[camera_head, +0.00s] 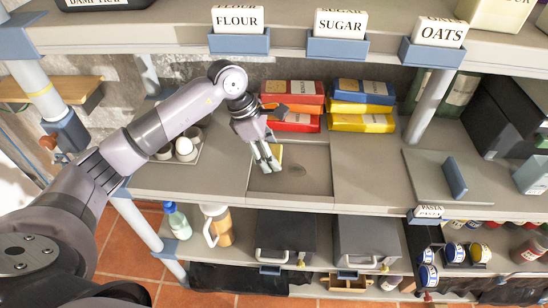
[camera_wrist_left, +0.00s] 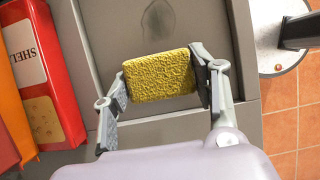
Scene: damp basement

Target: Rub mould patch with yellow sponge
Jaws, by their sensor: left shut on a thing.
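My left gripper (camera_head: 267,167) reaches over the middle shelf with its fingers pointing down. It is shut on the yellow sponge (camera_wrist_left: 160,76), whose opposite ends are pinched between the two fingers in the left wrist view. In the head view only a small part of the sponge (camera_head: 278,152) shows beside the fingers. The mould patch (camera_head: 296,170) is a faint dark oval smear on the grey shelf panel, just right of the gripper. In the left wrist view the mould patch (camera_wrist_left: 158,27) lies beyond the sponge, with a visible gap between them. I cannot tell whether the sponge touches the panel. My right gripper is not in view.
Red packets (camera_head: 293,105) and blue and yellow packets (camera_head: 361,105) stand behind the panel (camera_head: 318,184). White cups (camera_head: 185,148) stand left of it. An upper shelf (camera_head: 290,43) with labelled boxes overhangs the back.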

